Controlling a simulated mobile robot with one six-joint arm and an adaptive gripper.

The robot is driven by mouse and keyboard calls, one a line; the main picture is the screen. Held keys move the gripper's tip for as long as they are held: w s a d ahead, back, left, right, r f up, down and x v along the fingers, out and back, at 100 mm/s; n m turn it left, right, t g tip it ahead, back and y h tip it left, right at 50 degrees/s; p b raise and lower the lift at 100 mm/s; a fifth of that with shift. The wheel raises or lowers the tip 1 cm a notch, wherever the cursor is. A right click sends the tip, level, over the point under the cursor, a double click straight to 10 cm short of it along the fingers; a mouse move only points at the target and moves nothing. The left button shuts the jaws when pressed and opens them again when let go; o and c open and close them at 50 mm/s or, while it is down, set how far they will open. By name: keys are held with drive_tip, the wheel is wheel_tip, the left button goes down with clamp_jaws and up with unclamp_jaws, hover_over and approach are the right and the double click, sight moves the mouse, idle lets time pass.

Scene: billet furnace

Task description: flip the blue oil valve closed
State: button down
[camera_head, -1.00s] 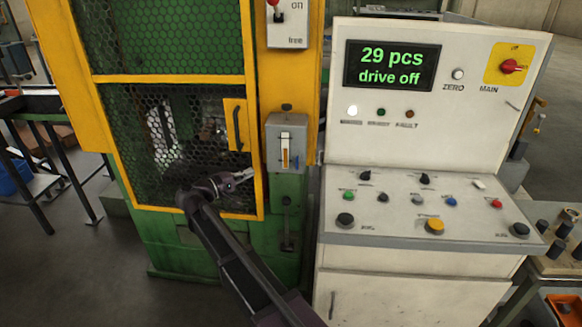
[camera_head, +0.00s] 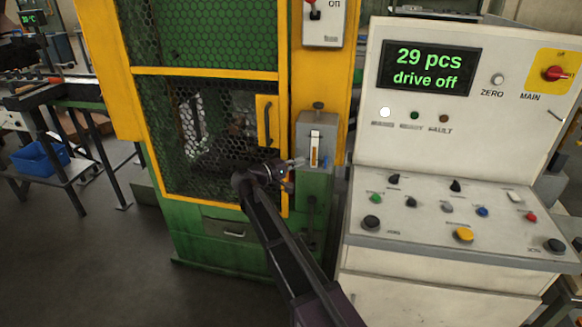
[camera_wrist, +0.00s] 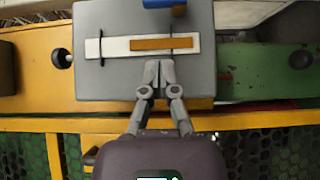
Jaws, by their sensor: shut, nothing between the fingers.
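In the head view, a small bit of blue (camera_head: 323,166) shows at the right side of the same grey box (camera_head: 303,140). My gripper (camera_wrist: 158,68) is shut and empty, its tips over the box's near part, below the gauge strip and apart from the handle. The gripper also shows in the head view (camera_head: 295,163).
The yellow door frame with black mesh (camera_head: 212,75) and its handle (camera_head: 266,122) stand left of the box. The control console (camera_head: 430,160) stands close on the right. Black knobs (camera_wrist: 61,58) (camera_wrist: 300,59) stick out on either side of the box in the wrist view.

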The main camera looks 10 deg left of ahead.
sight(326, 163)
drive_tip(key=shift+w+d, duration=0.2)
drive_tip(key=shift+d, duration=0.7)
drive_tip(key=shift+w+d, duration=0.2)
drive_tip(key=shift+d, duration=0.75)
drive_tip(key=shift+w+d, duration=0.2)
drive_tip(key=shift+d, duration=0.7)
